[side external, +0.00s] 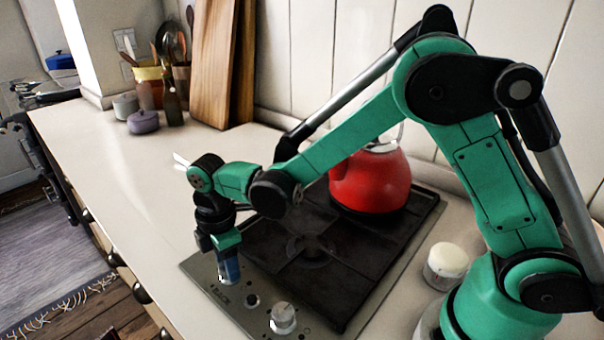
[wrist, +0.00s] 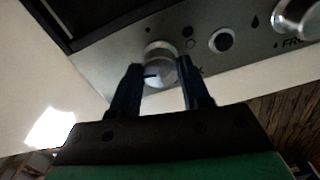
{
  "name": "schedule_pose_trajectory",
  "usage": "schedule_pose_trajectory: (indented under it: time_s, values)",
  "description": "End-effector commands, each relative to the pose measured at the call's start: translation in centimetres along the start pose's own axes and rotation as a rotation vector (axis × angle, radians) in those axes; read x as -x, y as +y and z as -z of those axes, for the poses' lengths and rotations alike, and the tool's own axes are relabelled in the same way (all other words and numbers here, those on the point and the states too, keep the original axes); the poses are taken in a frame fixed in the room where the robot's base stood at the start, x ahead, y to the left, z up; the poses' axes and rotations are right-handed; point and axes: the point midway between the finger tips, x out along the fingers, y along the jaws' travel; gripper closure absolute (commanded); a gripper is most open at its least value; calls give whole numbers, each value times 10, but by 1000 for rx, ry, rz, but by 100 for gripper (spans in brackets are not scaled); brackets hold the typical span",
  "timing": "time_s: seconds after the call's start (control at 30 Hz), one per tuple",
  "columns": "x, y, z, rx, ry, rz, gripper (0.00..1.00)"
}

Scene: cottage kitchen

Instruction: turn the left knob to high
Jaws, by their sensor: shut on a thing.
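The hob's front panel (side external: 203,272) has two silver knobs. My gripper (side external: 229,272) points down over the left end of the panel and hides the left knob in the side view. In the wrist view my gripper (wrist: 160,68) has its two dark fingers on either side of the left knob (wrist: 159,52), shut on it. A small dark mark shows on that knob's near side; its setting cannot be read. The right knob (side external: 283,318) stands free, and it also shows at the upper right of the wrist view (wrist: 297,17).
A small dark button (side external: 252,300) sits between the knobs. A red kettle (side external: 370,182) stands on the back of the black hob grate (side external: 285,262). A white-lidded jar (side external: 446,262) is right of the hob.

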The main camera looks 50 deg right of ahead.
Motion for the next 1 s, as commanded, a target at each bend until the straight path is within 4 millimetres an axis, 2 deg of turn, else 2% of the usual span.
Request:
schedule_pose_trajectory:
  time_s: [0.4, 0.93, 0.97, 1.0]
  values:
    - [0, 0, 0, 182, 0, 0, 100]
    - [0, 0, 0, 206, 1, 0, 100]
    - [0, 0, 0, 206, 1, 0, 56]
    - [0, 0, 0, 206, 1, 0, 45]
